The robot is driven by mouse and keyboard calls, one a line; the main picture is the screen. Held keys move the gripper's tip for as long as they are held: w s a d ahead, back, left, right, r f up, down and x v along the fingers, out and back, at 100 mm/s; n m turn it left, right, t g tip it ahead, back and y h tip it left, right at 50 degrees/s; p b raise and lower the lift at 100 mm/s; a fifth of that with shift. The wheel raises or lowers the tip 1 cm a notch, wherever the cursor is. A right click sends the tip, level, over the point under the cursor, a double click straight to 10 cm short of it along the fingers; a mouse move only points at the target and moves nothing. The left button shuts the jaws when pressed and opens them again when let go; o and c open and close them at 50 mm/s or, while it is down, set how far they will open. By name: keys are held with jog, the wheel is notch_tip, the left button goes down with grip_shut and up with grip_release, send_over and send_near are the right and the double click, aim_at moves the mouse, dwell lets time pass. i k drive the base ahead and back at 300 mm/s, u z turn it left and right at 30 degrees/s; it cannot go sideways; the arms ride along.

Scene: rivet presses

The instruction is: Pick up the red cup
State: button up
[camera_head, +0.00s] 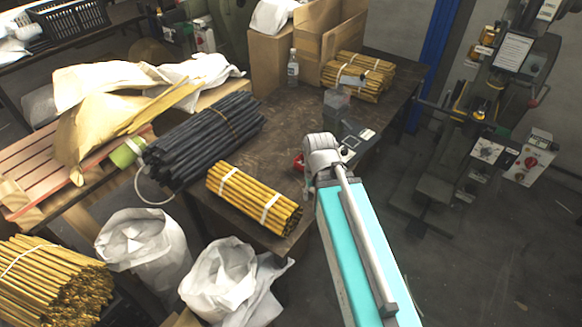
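A small red object (298,162), probably the red cup, shows on the dark wooden table (270,140) just left of the grey joint of my arm. My arm covers part of it, so its full shape is hidden. My teal arm reaches up from the bottom of the view to the table's right edge. My gripper is mostly hidden around the grey joint, and its fingers cannot be made out. I cannot tell whether it touches the red object.
A bundle of yellow rods (254,198) and a bundle of black rods (204,140) lie left of the arm. White sacks (143,250) stand in front. A machine (487,120) is at right.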

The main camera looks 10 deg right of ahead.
aim_at(299, 165)
jog(key=u, duration=0.3)
jog(key=k, duration=0.9)
jog(key=z, duration=1.1)
jog(key=i, duration=1)
